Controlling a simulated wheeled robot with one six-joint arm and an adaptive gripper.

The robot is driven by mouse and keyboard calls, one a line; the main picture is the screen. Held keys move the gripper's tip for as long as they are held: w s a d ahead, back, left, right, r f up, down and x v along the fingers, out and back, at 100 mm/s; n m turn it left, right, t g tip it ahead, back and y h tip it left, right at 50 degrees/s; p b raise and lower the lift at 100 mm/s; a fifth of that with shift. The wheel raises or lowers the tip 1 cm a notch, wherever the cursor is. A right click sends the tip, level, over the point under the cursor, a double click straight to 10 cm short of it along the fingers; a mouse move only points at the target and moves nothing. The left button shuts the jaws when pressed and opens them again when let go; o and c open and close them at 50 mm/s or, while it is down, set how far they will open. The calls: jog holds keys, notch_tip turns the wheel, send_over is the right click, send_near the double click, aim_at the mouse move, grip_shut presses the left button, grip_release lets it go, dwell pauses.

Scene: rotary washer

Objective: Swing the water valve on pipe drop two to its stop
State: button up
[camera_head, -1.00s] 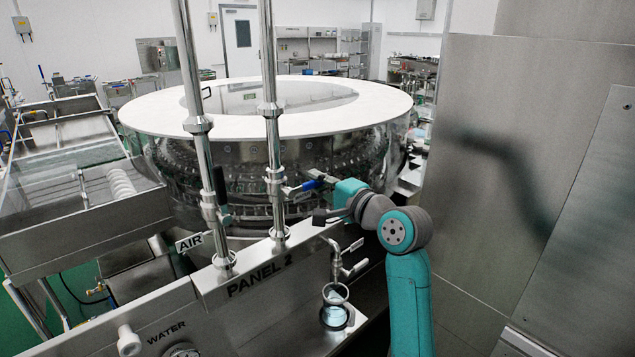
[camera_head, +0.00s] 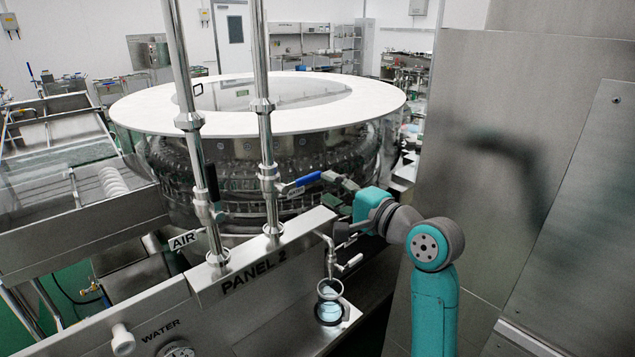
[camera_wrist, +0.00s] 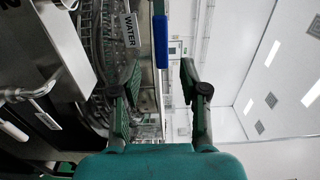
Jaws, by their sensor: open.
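The water valve on the right-hand pipe drop (camera_head: 262,120) has a blue lever (camera_head: 304,182). The lever sticks out to the right of the pipe, nearly level, with its free end slightly higher in the head view. A WATER tag (camera_head: 296,193) hangs by it; the tag also shows in the wrist view (camera_wrist: 129,30). My gripper (camera_head: 330,188) is open at the right of the lever's free end. Contact is not visible.
The left pipe drop (camera_head: 187,100) carries a black-handled valve (camera_head: 213,185), its handle upright, above an AIR tag (camera_head: 183,240). The PANEL 2 ledge (camera_head: 300,237) and a small tap (camera_head: 330,250) lie below. The washer drum (camera_head: 150,112) stands behind; a steel wall (camera_head: 540,130) is on the right.

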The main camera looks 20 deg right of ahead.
jog(key=shift+v, duration=2.65)
jog(key=shift+f, duration=0.1)
jog(key=s+a+f+n+h, duration=0.1)
jog(key=s+a+f+h, duration=0.1)
jog(key=s+f, duration=0.5)
jog(key=s+a+f+n+g+h, duration=0.15)
jog(key=s+f, duration=0.25)
jog(key=f, duration=0.8)
jog(key=s+a+f+t+h, duration=0.1)
jog(key=s+a+f+h, duration=0.15)
jog(key=s+f, duration=0.45)
jog(key=s+a+f+n+g, duration=0.1)
jog(key=s+n, duration=0.5)
jog(key=s, duration=0.7)
jog(key=s+a+f+n+g, duration=0.1)
jog(key=s+a+f+n, duration=0.2)
jog(key=s, duration=1)
jog(key=f+n, duration=0.1)
jog(key=n, duration=0.2)
jog(key=shift+s+a, duration=0.3)
jog(key=shift+s, duration=0.05)
